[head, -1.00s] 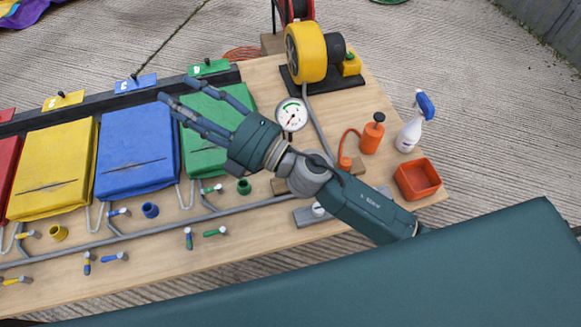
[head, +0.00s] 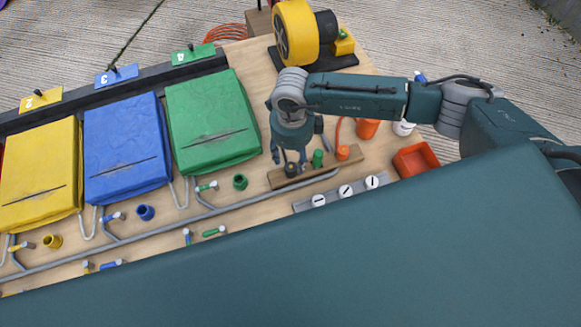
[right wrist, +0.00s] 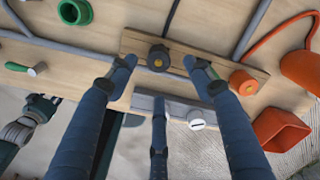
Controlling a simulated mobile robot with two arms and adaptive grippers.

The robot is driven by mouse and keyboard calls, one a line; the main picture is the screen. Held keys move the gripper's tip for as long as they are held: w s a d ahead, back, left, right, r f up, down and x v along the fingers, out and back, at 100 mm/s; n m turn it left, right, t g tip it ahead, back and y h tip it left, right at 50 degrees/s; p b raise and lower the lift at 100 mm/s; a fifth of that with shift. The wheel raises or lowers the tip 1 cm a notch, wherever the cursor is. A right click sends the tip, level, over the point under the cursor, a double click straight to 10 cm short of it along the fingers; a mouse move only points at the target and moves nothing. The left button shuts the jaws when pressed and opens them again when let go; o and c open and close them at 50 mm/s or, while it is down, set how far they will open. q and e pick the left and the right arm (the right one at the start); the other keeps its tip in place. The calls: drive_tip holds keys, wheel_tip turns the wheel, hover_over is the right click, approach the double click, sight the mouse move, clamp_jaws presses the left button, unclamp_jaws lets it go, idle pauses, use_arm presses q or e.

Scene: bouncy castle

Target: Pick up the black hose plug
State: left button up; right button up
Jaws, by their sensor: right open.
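The black hose plug (head: 291,170) stands at the left end of a wooden strip (head: 325,171). In the right wrist view two fingertips of the gripper (right wrist: 160,75) flank the plug's near side and a third is below. Contact is not visible. A small teal and grey part of my other arm (right wrist: 38,108) shows at left in the right wrist view; its fingers are unclear.
A green plug (head: 318,158) and an orange plug (head: 343,152) share the strip. A grey strip with white dials (head: 345,191) lies in front. A green bag (head: 212,122) is to the left, an orange bin (head: 415,161) to the right. My teal body blocks the lower view.

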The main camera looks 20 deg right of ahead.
sight(291, 166)
drive_tip(key=shift+f, duration=0.8)
wheel_tip(291, 166, down, 4)
drive_tip(key=shift+a+f+p, duration=0.1)
drive_tip(key=shift+f+p, duration=0.05)
drive_tip(key=shift+p, duration=0.6)
drive_tip(key=shift+w+f, duration=0.1)
drive_tip(key=shift+f, duration=0.4)
drive_tip(key=c, duration=1.2)
